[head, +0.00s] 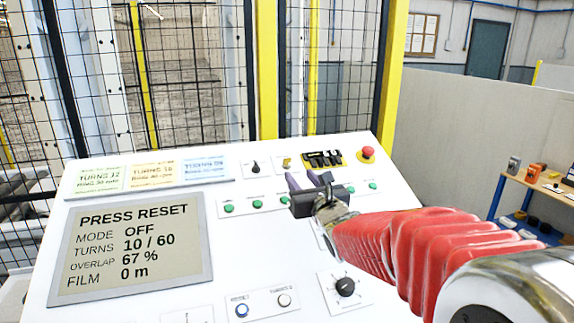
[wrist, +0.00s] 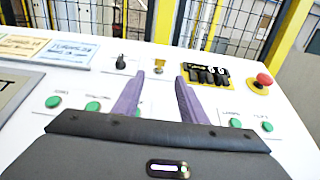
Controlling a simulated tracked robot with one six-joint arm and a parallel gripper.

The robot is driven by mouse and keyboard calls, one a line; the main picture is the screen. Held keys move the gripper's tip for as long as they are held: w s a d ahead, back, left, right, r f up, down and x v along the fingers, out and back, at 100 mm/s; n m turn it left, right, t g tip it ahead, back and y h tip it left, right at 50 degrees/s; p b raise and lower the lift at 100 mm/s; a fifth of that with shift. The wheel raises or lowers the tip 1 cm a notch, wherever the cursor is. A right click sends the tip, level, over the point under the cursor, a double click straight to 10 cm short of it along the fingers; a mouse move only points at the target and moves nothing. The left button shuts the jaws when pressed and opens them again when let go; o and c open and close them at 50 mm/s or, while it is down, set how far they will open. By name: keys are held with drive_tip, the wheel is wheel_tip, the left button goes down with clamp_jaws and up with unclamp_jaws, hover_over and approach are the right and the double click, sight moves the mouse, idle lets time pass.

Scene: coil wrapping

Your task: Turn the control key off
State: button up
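A small brass-yellow key switch (head: 287,162) sits near the top edge of the white control panel (head: 262,222); it looks like the control key. In the wrist view the key (wrist: 158,66) shows beyond and between the fingertips; it is too small to tell how it is turned. My gripper (head: 308,178) is above the panel, in front of the key and slightly to its right. In the wrist view its two purple fingers (wrist: 159,79) are apart with nothing between them. The panel's display (head: 135,245) reads PRESS RESET, MODE OFF, TURNS 10 / 60.
A black selector knob (head: 255,168) is left of the key. A yellow-and-black plate (head: 323,158) and a red mushroom button (head: 367,152) are to its right. Green buttons (head: 229,208) line the row in front. Another black knob (head: 346,286) is lower. Mesh fencing stands behind.

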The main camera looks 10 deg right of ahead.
sight(287, 161)
drive_tip(key=shift+w+a, duration=0.2)
drive_tip(key=shift+w, duration=1.5)
drive_tip(key=shift+w+a, duration=0.2)
drive_tip(key=shift+w, duration=1.5)
drive_tip(key=shift+w+a, duration=0.2)
drive_tip(key=shift+w, duration=1.5)
clamp_jaws()
